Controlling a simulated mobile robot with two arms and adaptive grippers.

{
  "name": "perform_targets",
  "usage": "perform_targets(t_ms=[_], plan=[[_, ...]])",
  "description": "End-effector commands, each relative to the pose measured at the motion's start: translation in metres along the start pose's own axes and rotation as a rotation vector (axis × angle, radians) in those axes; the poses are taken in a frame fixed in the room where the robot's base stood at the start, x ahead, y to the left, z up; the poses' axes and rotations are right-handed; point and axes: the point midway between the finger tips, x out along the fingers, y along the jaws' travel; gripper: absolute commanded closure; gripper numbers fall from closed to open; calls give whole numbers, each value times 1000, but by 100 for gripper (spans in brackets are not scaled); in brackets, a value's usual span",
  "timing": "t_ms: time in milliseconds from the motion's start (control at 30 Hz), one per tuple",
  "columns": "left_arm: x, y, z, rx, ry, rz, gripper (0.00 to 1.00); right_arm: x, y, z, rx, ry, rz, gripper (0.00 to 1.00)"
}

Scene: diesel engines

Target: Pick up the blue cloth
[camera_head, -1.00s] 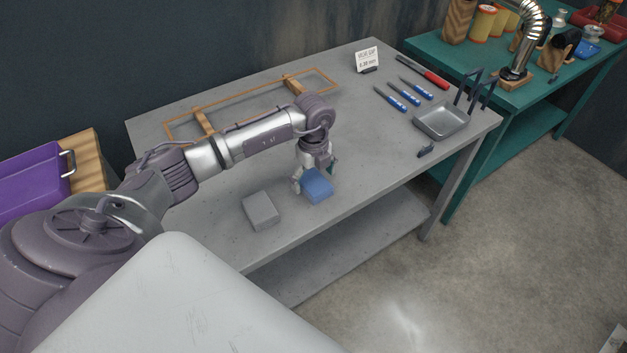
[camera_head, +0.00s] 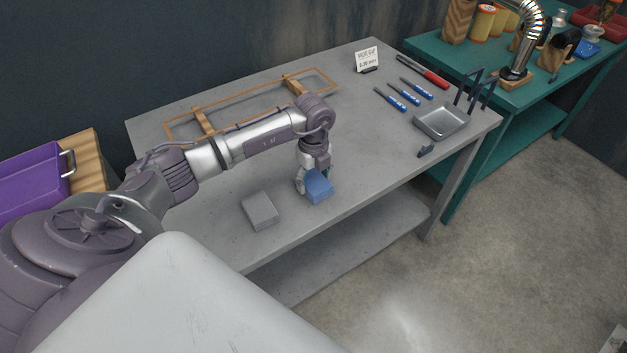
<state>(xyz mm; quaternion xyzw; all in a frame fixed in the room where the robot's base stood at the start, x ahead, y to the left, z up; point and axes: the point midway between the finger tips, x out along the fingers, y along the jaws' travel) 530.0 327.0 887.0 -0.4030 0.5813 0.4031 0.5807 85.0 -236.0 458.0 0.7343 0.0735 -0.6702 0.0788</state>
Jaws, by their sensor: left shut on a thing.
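The blue cloth (camera_head: 319,187) is a small folded block at the front part of the grey table (camera_head: 370,160), in the head view. My left gripper (camera_head: 315,181) points down over it and is shut on it. The fingers are partly hidden by the cloth and the wrist. I cannot tell whether the cloth touches the table. My right gripper is not in view.
A grey folded block (camera_head: 260,211) lies to the left of the cloth. An orange frame (camera_head: 252,103) lies at the back. Blue-handled tools (camera_head: 397,97), a metal tray (camera_head: 441,122) and a small sign (camera_head: 367,60) are to the right. Bare table lies between.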

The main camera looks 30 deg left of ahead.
Motion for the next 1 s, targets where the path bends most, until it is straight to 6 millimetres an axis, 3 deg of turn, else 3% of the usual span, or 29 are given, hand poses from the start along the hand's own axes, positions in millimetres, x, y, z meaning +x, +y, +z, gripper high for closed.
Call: perform_targets(t_ms=[167, 300, 700, 1000], plan=[[-16, -1, 1, 0, -3, -5, 67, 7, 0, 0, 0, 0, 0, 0], [-40, -4, -1, 2, -2, -7, 67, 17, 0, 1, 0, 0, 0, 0], [-90, -73, -54, 1, 0, -4, 67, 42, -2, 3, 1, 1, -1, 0], [-107, -93, -70, -1, -1, 0, 67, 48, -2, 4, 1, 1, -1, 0]])
